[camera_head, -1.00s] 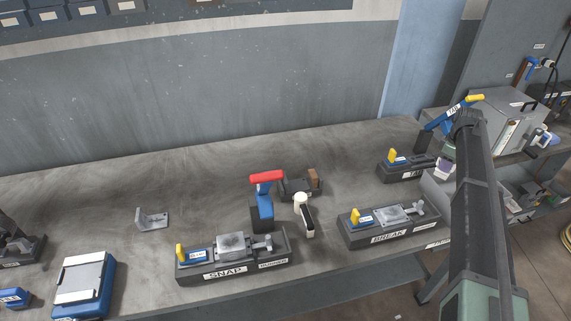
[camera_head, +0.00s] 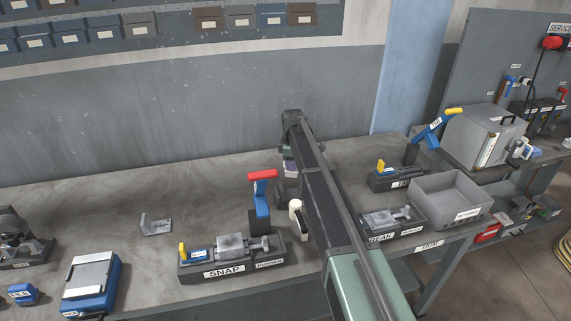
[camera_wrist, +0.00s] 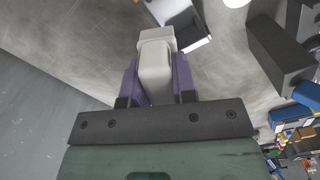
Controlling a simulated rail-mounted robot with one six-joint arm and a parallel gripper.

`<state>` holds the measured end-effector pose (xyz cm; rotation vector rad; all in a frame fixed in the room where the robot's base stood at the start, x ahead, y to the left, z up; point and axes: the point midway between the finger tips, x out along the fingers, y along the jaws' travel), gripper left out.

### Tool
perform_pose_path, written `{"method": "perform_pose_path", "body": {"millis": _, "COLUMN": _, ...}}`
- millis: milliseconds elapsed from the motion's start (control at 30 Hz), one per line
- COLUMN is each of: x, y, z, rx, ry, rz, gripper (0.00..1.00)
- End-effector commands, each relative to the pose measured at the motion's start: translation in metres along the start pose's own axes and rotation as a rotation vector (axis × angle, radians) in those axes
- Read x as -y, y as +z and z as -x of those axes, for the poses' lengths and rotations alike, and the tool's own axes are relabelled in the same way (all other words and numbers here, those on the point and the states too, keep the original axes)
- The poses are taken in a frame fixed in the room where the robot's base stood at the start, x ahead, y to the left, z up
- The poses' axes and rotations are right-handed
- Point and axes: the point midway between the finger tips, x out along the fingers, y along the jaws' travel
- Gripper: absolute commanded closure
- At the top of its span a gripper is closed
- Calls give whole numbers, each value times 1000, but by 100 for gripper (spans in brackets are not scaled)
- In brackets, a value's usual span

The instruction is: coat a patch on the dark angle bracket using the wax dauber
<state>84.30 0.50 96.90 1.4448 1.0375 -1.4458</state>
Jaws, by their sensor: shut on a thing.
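My gripper (camera_wrist: 156,82) has purple fingers shut on a pale, blocky thing (camera_wrist: 155,60) that I take to be the wax dauber. In the head view my gripper (camera_head: 290,168) is above the bench behind the red-handled blue tool, and my arm hides much of the held thing. An L-shaped angle bracket (camera_head: 155,226) lies on the bench at left, well apart from my gripper. It looks grey in this light, and I see no coated patch on it.
The SNAP fixture (camera_head: 232,258), red-topped blue tool (camera_head: 262,200) and a cream-topped piece (camera_head: 295,206) stand near the middle. A grey bin (camera_head: 450,195) is at right. A blue-and-white device (camera_head: 90,282) is front left. Bench around the bracket is clear.

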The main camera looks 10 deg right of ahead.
Motion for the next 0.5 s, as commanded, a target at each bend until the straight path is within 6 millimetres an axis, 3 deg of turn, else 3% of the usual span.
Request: {"method": "perform_pose_path", "body": {"millis": 500, "x": 0, "y": 1, "z": -49, "rx": 0, "ry": 0, "rz": -1, "gripper": 94}}
